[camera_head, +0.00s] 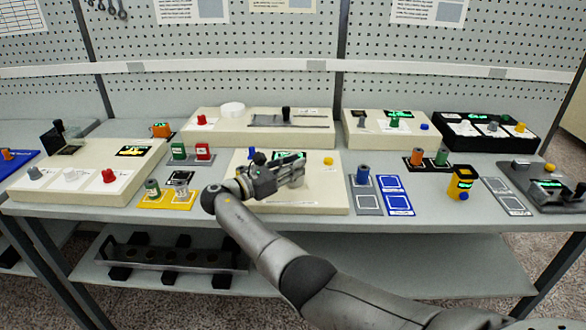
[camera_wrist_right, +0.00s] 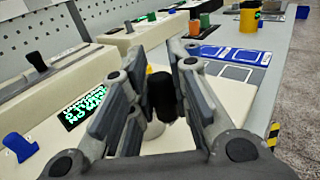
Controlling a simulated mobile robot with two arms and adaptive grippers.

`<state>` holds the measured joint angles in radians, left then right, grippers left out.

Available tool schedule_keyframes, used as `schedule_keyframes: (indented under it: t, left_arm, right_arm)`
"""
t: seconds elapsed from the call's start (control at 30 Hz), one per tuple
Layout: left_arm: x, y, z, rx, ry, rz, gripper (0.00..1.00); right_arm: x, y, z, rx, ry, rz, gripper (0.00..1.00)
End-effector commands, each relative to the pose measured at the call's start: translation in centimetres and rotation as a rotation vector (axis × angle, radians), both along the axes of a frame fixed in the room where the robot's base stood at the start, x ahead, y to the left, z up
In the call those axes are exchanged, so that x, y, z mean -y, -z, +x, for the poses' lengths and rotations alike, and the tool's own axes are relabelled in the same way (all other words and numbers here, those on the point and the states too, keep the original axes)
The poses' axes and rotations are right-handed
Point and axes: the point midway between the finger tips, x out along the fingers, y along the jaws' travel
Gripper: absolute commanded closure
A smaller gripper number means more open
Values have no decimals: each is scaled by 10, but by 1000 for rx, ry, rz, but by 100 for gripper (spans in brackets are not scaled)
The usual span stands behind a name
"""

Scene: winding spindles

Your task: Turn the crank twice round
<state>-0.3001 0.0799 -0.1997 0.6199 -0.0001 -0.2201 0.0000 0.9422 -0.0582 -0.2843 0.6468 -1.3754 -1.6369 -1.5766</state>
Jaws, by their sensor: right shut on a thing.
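A cream box (camera_head: 325,197) stands at the front middle of the bench, with a green-lit display, a blue knob (camera_head: 259,158) and a yellow knob (camera_head: 328,161) on its top. My right gripper (camera_head: 298,168) is low over this box and hides part of it. In the right wrist view, the black crank handle (camera_wrist_right: 161,96) stands upright between the fingers of my right gripper (camera_wrist_right: 164,72), which is shut on it. The crank's arm and hub are mostly hidden by the gripper. My left gripper is not in view.
Another cream box with a black lever (camera_head: 286,115) stands behind. A blue-marked mat (camera_head: 394,196) and a grey mat with a blue spool (camera_head: 363,174) lie to the right.

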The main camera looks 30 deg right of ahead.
Motion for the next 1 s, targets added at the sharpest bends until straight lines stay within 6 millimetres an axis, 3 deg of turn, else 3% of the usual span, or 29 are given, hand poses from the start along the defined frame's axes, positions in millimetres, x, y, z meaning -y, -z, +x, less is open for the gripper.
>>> schedule_keyframes:
  t: [0.17,0.2,0.37,0.73,1.0]
  left_arm:
    - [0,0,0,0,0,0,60]
    - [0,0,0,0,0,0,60]
    - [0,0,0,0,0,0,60]
    - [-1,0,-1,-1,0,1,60]
    - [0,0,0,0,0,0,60]
  right_arm:
    - [1,-2,1,3,-2,-2,100]
    - [1,-2,1,3,-2,-2,78]
    - [0,-2,1,2,-2,-2,59]
    - [-4,0,0,1,-3,0,59]
    - [-52,-1,-7,1,-5,0,59]
